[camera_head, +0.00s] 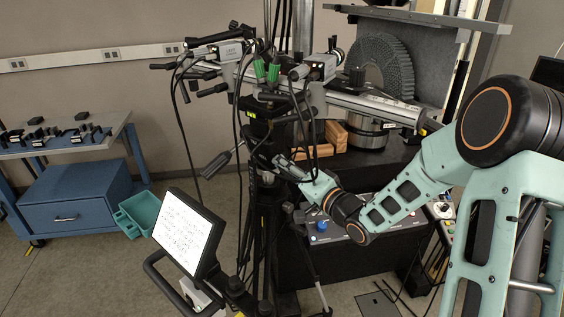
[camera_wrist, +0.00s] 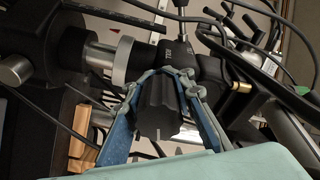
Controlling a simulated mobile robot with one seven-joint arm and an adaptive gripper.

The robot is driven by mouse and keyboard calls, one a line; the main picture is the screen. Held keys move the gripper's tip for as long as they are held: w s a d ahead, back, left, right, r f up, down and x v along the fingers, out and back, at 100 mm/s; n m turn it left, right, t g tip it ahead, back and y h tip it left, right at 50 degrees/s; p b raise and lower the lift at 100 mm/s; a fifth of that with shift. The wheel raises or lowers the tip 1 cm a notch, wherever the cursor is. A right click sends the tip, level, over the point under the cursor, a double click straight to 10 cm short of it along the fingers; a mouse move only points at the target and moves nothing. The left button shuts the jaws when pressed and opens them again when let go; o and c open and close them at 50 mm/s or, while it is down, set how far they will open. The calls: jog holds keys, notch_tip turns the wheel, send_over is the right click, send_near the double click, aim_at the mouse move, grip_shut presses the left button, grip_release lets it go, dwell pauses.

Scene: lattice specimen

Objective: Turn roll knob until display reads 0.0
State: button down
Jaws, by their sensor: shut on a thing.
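A dark ribbed knob (camera_wrist: 158,105) fills the middle of the wrist view, on a black tripod head (camera_head: 262,120) hung with cables. My gripper (camera_head: 288,168) reaches this head from the right. In the wrist view its blue and grey fingers (camera_wrist: 160,82) lie on both sides of the knob and are shut on it. A tilted screen (camera_head: 183,233) with a white face and lines of text stands at lower left. I cannot read a number on it.
Black cables (camera_head: 238,110) hang around the head. A tripod handle (camera_head: 218,163) sticks out left. A control panel (camera_head: 322,228) with a blue knob lies behind my arm. A blue cart (camera_head: 75,205) and a teal bin (camera_head: 140,212) stand left, with open floor before them.

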dwell(0.4)
jog(key=c, duration=1.6)
grip_release()
jog(key=shift+d, duration=0.1)
jog(key=v, duration=1.2)
